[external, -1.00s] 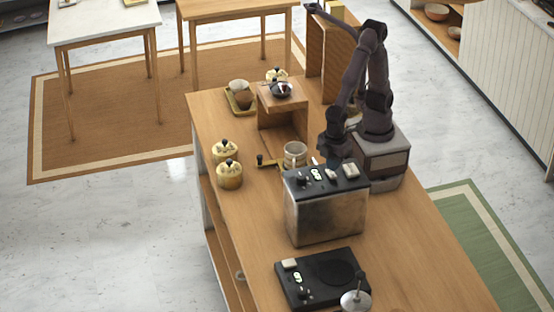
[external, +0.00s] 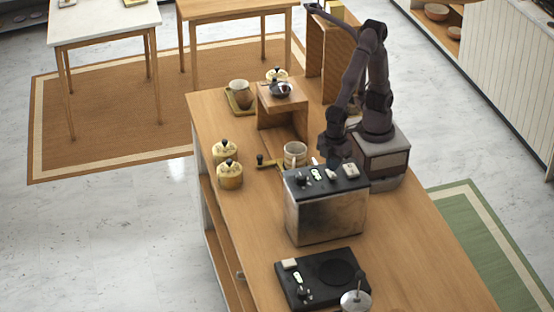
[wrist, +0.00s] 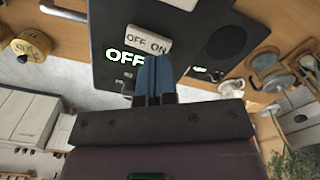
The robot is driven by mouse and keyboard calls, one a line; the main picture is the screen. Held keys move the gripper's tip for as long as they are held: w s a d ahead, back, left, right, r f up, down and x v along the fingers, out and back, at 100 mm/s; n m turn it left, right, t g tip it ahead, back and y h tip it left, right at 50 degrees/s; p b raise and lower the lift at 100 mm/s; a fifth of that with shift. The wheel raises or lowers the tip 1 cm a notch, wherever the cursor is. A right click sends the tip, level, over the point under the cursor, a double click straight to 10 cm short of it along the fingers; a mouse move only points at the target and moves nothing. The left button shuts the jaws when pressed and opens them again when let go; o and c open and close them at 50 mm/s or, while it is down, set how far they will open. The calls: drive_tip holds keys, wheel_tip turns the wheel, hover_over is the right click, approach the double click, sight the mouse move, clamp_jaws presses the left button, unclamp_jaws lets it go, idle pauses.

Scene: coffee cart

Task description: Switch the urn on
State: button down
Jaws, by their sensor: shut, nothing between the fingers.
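A boxy metal unit with a black control top, which looks like the urn (external: 326,212), stands on the wooden counter in the external view. Its top carries a knob, lit labels and a pale switch (external: 351,170). My gripper (external: 333,163) is low at the back edge of that top. In the wrist view a black panel (wrist: 110,15) has a white OFF/ON rocker switch (wrist: 150,40) and a lit OFF label (wrist: 125,57). My gripper's blue fingers (wrist: 154,63) are shut and empty, with tips just below the switch. I cannot tell whether they touch it.
A black hotplate unit (external: 330,276) lies in front of the urn. A mug (external: 295,152) stands close behind it. Two yellow canisters (external: 229,177) stand to the left, and a wooden stand (external: 283,101) is farther back. The counter right of the hotplate is clear.

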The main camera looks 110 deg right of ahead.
sight(333, 175)
drive_tip(key=shift+f, duration=1.3)
idle(0.6)
drive_tip(key=shift+r, duration=3.55)
drive_tip(key=shift+f, duration=0.2)
drive_tip(key=s+d+r+m+t, duration=0.2)
drive_tip(key=d+r+m, duration=0.1)
drive_tip(key=d, duration=0.8)
drive_tip(key=s+d+r+m+t, duration=0.3)
drive_tip(key=d, duration=0.9)
drive_tip(key=shift+d+t, duration=0.2)
drive_tip(key=shift+t, duration=0.1)
